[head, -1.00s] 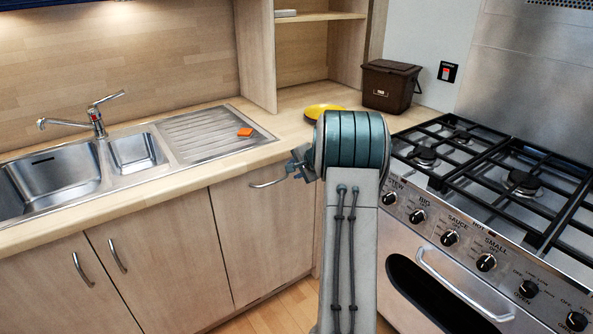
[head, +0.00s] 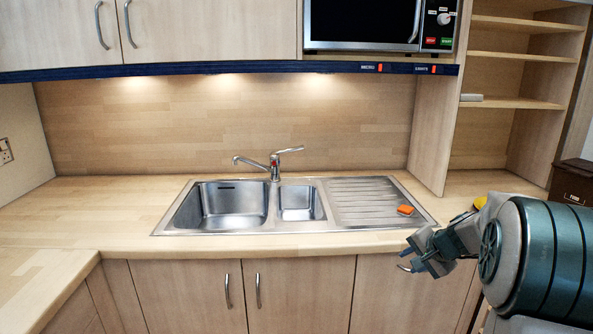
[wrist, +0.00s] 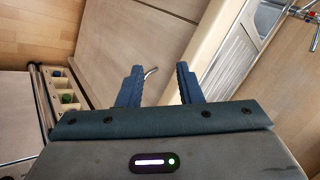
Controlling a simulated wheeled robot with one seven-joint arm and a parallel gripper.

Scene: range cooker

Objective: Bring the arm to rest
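My gripper (head: 416,252) is at the right of the head view, in front of the counter edge by the cupboard doors. In the wrist view my gripper (wrist: 158,85) shows two dark blue fingers held well apart, with nothing between them. A cupboard door handle (wrist: 149,73) appears beyond the fingers in the wrist view. My arm is bent at the right side of the head view and hides part of the counter and cupboards behind it.
An orange sponge-like block (head: 405,210) lies on the ribbed drainer of the steel sink (head: 235,204). A yellow object (head: 480,202) is partly hidden behind my arm. A brown bin (head: 573,183) stands on the right counter. The left counter (head: 90,200) is clear.

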